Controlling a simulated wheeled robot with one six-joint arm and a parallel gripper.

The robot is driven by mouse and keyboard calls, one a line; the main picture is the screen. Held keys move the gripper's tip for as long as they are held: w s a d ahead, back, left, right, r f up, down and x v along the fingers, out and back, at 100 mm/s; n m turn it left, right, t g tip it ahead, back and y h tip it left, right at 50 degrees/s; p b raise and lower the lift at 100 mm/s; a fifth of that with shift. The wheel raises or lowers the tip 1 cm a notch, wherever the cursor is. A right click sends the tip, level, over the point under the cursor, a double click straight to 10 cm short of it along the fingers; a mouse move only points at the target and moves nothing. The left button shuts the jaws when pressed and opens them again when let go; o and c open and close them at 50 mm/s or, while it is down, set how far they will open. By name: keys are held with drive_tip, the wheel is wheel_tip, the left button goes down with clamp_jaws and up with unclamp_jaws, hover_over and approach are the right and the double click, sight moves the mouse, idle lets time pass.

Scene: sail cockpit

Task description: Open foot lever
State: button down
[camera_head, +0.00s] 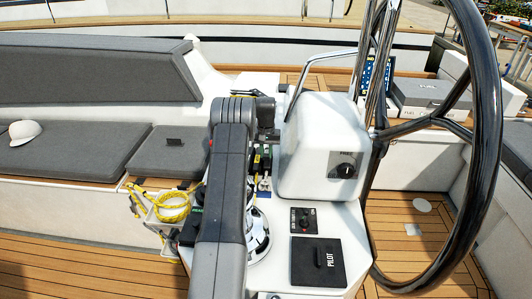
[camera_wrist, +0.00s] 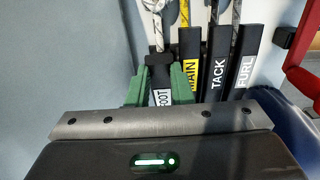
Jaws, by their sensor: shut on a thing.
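The foot lever (camera_wrist: 161,98) is a black handle with a white label, partly read as "OOT", in the wrist view. A light rope runs up from its far end. My gripper (camera_wrist: 159,76) has green fingers, one on each side of this lever, shut on it. The label's lower part is hidden by the gripper body. In the head view my arm covers much of the lever area, and I cannot make out the foot lever there.
Black levers marked MAIN (camera_wrist: 190,75), TACK (camera_wrist: 218,70) and FURL (camera_wrist: 243,72) stand close to the right of the foot lever. A red tubular part (camera_wrist: 300,60) is at the right edge. A steering wheel (camera_head: 487,120) and white console (camera_head: 322,150) stand right of my arm.

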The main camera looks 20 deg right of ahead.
drive_tip(key=shift+w+d+r+g+p, duration=0.25)
drive_tip(key=shift+w+r+g+p, duration=0.2)
drive_tip(key=shift+r+p, duration=0.35)
drive_tip(key=shift+w+y, duration=0.15)
drive_tip(key=shift+y, duration=0.15)
drive_tip(key=c, duration=1.6)
unclamp_jaws()
drive_tip(key=shift+o, duration=0.2)
drive_tip(key=shift+r, duration=0.1)
wheel_tip(320, 180, up, 12)
drive_tip(key=w+p, duration=0.1)
drive_tip(key=p, duration=0.4)
drive_tip(key=shift+d+f, duration=0.2)
drive_tip(key=shift+d, duration=0.1)
drive_tip(key=shift+w, duration=0.1)
